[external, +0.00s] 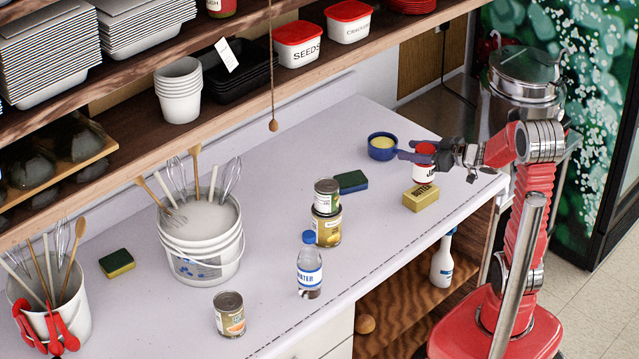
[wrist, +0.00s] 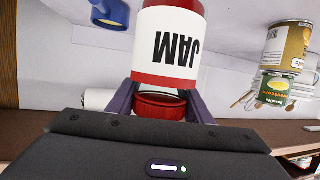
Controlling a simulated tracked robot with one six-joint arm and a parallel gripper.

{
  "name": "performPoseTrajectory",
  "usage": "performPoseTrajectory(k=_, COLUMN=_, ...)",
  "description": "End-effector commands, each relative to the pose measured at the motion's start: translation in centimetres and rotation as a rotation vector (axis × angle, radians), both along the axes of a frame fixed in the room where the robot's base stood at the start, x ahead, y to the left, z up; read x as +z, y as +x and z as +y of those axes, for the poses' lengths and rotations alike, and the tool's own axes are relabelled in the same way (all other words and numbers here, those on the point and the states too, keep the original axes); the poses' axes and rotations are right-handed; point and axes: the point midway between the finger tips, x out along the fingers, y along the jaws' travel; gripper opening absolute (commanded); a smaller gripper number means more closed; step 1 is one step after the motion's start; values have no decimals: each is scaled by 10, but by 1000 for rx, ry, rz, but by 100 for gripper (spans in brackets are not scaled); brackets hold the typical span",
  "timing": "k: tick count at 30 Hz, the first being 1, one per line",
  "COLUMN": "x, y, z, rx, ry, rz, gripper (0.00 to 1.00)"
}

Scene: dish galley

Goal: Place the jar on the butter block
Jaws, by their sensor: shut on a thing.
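The jam jar (external: 424,166), red with a white label, is between the fingers of my gripper (external: 412,150), which is shut on it. In the wrist view the jar (wrist: 168,50) sits between both fingers with its JAM label upside down in the picture. The yellow butter block (external: 421,198) lies on the counter just below the jar in the external view. I cannot tell whether the jar touches the block or hangs slightly above or behind it. The butter block does not show in the wrist view.
A blue bowl (external: 382,148) with yellow contents stands left of the jar. The counter edge is close in front of the block. A shelf hangs above the back.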

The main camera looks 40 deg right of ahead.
Motion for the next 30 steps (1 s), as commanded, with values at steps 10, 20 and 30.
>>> performPoseTrajectory(k=10, x=-12, y=0, z=0, rx=0, ry=2, rz=1, gripper=0)
performPoseTrajectory(k=20, x=-37, y=0, z=0, rx=0, ry=0, rz=-1, gripper=0)
performPoseTrajectory(k=30, x=-39, y=0, z=0, rx=-1, ry=0, rz=1, gripper=46)
